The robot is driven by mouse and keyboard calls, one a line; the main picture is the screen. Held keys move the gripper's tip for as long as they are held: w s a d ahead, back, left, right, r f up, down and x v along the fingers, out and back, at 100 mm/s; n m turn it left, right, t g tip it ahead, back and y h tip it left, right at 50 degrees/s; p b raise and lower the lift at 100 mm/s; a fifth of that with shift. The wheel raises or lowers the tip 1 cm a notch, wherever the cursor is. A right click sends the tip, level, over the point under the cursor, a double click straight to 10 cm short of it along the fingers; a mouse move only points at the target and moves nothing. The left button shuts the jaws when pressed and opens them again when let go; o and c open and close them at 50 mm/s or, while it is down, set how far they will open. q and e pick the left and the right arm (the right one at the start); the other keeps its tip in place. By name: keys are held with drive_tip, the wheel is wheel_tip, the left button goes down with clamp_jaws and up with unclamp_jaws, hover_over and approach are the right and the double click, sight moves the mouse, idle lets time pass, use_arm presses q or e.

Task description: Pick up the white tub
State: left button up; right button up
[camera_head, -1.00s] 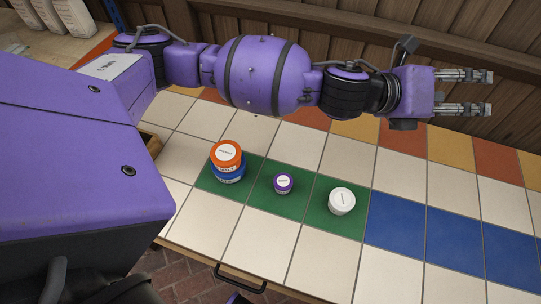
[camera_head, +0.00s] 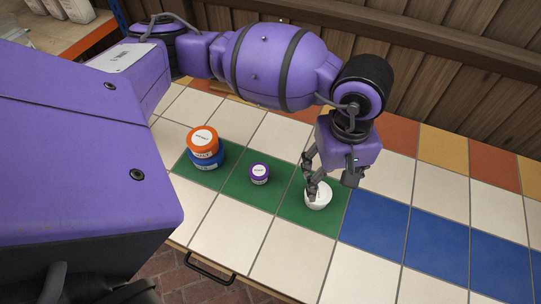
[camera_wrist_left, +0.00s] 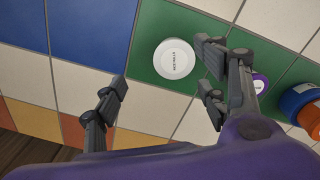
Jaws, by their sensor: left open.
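The white tub (camera_head: 319,197) is a small round tub with a white labelled lid. It stands upright on the right-hand green tile in the head view. It also shows in the left wrist view (camera_wrist_left: 174,59), between the lines of the fingers and a little past their tips. My left gripper (camera_head: 311,176) points down just above and behind the tub, with its fingers partly overlapping it in the head view. In the left wrist view the gripper (camera_wrist_left: 160,78) is open and empty, its fingers spread to either side. I cannot tell whether a finger touches the tub.
A small purple-lidded tub (camera_head: 259,173) stands left of the white tub. Further left, an orange tub (camera_head: 203,140) sits on a blue tub (camera_head: 207,161). Blue tiles (camera_head: 374,219) to the right are bare. A wooden wall (camera_head: 440,70) rises behind the counter.

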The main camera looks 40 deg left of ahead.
sight(320, 191)
use_arm(q)
drive_tip(key=f, duration=0.2)
drive_tip(key=a+f, duration=0.1)
drive_tip(key=f, duration=0.3)
drive_tip(key=shift+s+a+f+p, duration=0.3)
drive_tip(key=shift+s+a+f, duration=0.05)
drive_tip(key=shift+w+f, duration=0.1)
drive_tip(key=shift+f, duration=0.45)
drive_tip(key=c, duration=1.2)
drive_tip(key=shift+o, duration=0.2)
drive_tip(key=shift+r, duration=0.15)
